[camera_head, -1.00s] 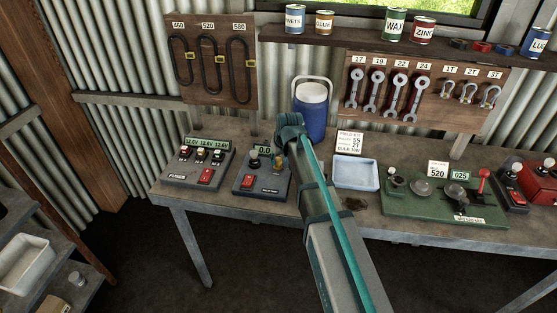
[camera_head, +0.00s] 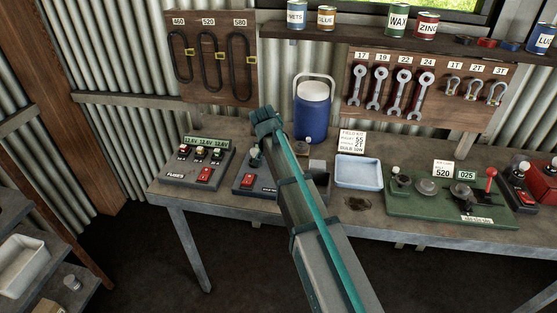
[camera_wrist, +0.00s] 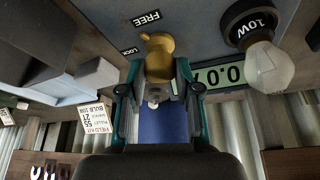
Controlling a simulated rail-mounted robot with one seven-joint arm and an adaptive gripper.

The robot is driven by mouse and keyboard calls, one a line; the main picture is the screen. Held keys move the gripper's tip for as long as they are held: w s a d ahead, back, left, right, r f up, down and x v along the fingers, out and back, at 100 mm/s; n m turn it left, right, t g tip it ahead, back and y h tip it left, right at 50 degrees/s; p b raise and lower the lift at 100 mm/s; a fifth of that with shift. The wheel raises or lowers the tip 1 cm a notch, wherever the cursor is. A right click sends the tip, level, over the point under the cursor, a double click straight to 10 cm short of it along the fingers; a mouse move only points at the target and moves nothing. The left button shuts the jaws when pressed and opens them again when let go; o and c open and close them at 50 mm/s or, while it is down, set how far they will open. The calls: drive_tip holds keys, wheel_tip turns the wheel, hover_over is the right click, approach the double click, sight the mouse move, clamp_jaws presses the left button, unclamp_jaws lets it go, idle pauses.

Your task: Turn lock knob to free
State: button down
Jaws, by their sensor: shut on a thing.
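The brass-coloured lock knob (camera_wrist: 158,44) is at the top centre of the wrist view. Printed words FREE (camera_wrist: 146,18) and LOCK (camera_wrist: 128,52) lie beside it on the blue-grey panel. My gripper (camera_wrist: 158,74) has its two teal fingers on either side of the knob's lower part and is shut on it. In the head view my arm crosses the bench unit (camera_head: 246,183) and hides the knob and the fingertips.
A bulb marked 10W (camera_wrist: 262,50) and a display reading 0.0 (camera_wrist: 218,76) are right of the knob in the wrist view. A blue cooler (camera_head: 312,113) stands behind my arm. A fuse box (camera_head: 197,166) is left, a pale tray (camera_head: 358,184) right.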

drive_tip(key=m+g+h+b, duration=0.1)
drive_tip(key=m, duration=0.4)
drive_tip(key=shift+w+a+b, duration=0.1)
drive_tip(key=shift+b, duration=0.3)
drive_tip(key=shift+g, duration=0.3)
drive_tip(key=c, duration=0.8)
unclamp_jaws()
drive_tip(key=v, duration=1.2)
drive_tip(key=shift+a, duration=0.15)
